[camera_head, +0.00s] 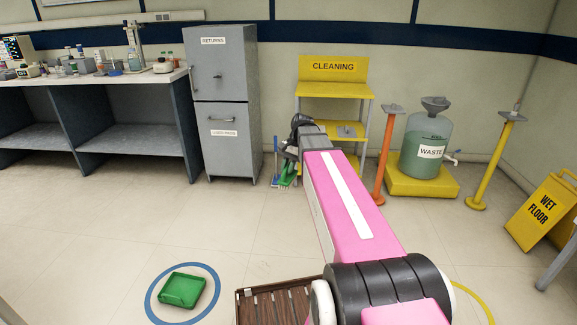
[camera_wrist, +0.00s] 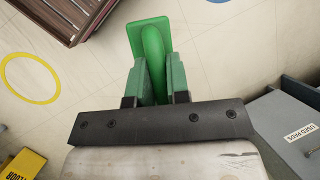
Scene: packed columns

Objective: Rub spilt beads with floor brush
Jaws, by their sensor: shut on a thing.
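My gripper (camera_wrist: 153,84) is shut on a green floor brush (camera_wrist: 152,38) in the wrist view. The brush's rounded handle lies between the two green fingers, and a flat green part shows beyond them. In the head view my gripper (camera_head: 290,158) hangs low beside the grey cabinet, partly hidden by my arm. Some green of the brush (camera_head: 287,181) shows below it, close to the floor. I cannot tell whether the brush touches the floor. No spilt beads can be made out in either view.
A green dustpan (camera_head: 182,289) lies inside a blue floor ring (camera_head: 151,297). A brown slatted crate (camera_head: 277,304) is at bottom centre. The grey cabinet (camera_head: 224,100), yellow cleaning rack (camera_head: 333,68), orange post (camera_head: 385,155) and waste jug (camera_head: 427,140) stand near my gripper.

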